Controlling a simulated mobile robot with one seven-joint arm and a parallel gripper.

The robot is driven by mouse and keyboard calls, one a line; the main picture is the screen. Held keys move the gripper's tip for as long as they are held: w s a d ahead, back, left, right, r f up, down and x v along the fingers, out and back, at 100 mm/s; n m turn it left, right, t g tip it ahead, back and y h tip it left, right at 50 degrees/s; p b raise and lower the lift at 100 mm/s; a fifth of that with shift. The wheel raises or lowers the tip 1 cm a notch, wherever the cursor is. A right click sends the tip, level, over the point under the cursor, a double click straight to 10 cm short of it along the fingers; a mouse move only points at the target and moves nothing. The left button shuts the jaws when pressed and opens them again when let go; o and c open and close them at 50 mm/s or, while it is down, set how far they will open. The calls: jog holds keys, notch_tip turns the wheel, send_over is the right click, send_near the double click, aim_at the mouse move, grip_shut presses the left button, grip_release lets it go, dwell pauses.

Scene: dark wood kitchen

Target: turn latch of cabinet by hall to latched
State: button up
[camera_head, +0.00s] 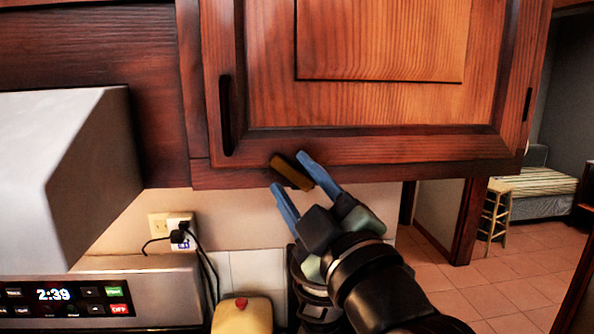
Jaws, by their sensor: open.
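The wooden cabinet (380,100) fills the upper middle of the view, with its door shut. A black handle (226,116) stands upright on the left side of the door. A small brown latch (291,172) sits at the door's lower edge and is tilted, its right end lower. My gripper (290,174) has two blue fingers spread open, one on each side of the latch in the picture. I cannot tell whether either finger touches the latch. Nothing is held between the fingers apart from the latch lying in the gap.
A grey range hood (75,170) juts out at the left, above a stove panel (65,297) with a clock. An outlet (180,230) with cords is on the wall. A yellow object (242,316) stands below. A hall with a stool (496,210) opens at the right.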

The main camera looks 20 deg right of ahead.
jog(key=shift+c, duration=0.2)
grip_shut()
jog(key=shift+m+b, duration=0.4)
jog(key=shift+m, duration=0.1)
jog(key=shift+d+m+t+h+b, duration=0.1)
jog(key=shift+m+t+h+b, duration=0.25)
jog(key=shift+m, duration=0.35)
jog(key=m+h, duration=0.1)
jog(key=m, duration=0.2)
jog(key=shift+d+r+m+t+h+b, duration=0.1)
jog(key=shift+m+t+h+b, duration=0.2)
jog(key=shift+h+b, duration=0.1)
jog(key=m+h, duration=0.1)
jog(key=m, duration=0.1)
jog(key=m+h, duration=0.1)
jog(key=m, duration=0.2)
jog(key=m+h, duration=0.2)
jog(key=shift+s+d+r+m+p, duration=0.2)
jog(key=shift+d+m+p, duration=0.1)
jog(key=shift+d+p, duration=0.1)
jog(key=shift+m, duration=0.3)
